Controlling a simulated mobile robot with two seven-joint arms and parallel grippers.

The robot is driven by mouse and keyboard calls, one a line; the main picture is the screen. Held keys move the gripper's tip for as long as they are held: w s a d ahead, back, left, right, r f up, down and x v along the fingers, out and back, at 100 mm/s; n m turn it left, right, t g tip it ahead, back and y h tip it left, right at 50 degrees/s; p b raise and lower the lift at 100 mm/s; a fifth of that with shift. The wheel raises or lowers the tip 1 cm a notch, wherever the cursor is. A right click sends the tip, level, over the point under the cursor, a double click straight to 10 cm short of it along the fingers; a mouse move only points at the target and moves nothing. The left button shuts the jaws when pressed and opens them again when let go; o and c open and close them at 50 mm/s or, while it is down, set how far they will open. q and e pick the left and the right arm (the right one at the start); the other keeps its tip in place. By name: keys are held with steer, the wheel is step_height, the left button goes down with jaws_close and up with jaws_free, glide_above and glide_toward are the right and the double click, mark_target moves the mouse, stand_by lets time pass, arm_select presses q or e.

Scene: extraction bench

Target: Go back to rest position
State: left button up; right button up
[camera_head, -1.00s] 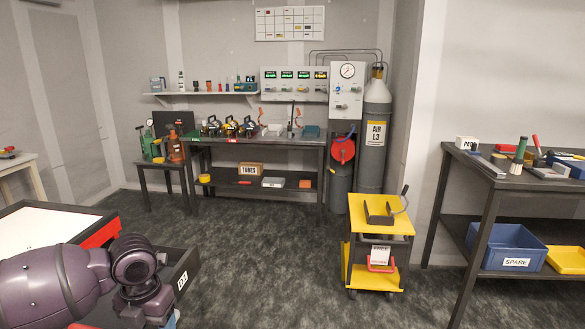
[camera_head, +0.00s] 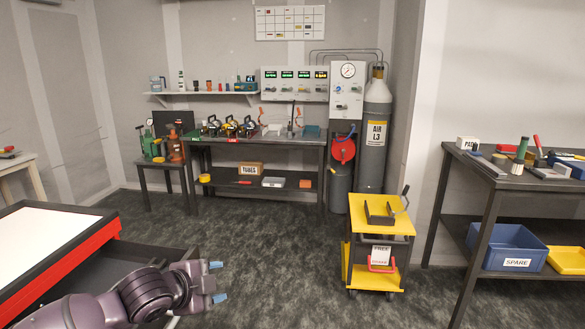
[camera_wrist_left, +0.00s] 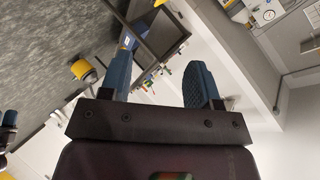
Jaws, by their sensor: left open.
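My left gripper (camera_head: 218,281) is at the lower left of the head view, with its blue fingertips pointing right and spread apart. It is open and empty over the floor, to the right of the open drawer. In the left wrist view its two blue fingers (camera_wrist_left: 160,80) are apart with nothing between them.
A red-edged cabinet with a white top (camera_head: 40,235) and an open drawer (camera_head: 130,252) stands close on the left. A yellow cart (camera_head: 365,228) stands at centre right. A dark bench (camera_head: 495,185) is on the right. Grey floor (camera_head: 270,250) between them is clear.

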arm_select(q)
steer(key=s+a+f+n+y, duration=0.2)
steer(key=s+f+n, duration=0.3)
steer(key=s+f, duration=0.3)
steer(key=s+a+f+n+y, duration=0.2)
steer(key=s+a+f+n, duration=0.3)
steer(key=s, duration=0.8)
steer(key=s+a+f+n+y, duration=0.2)
steer(key=s+a+f+n, duration=0.2)
steer(key=s+f+n, duration=0.3)
steer(key=s+f, duration=0.3)
steer(key=f, duration=0.1)
steer(key=shift+s+t, duration=0.4)
steer(key=shift+d+f, duration=0.1)
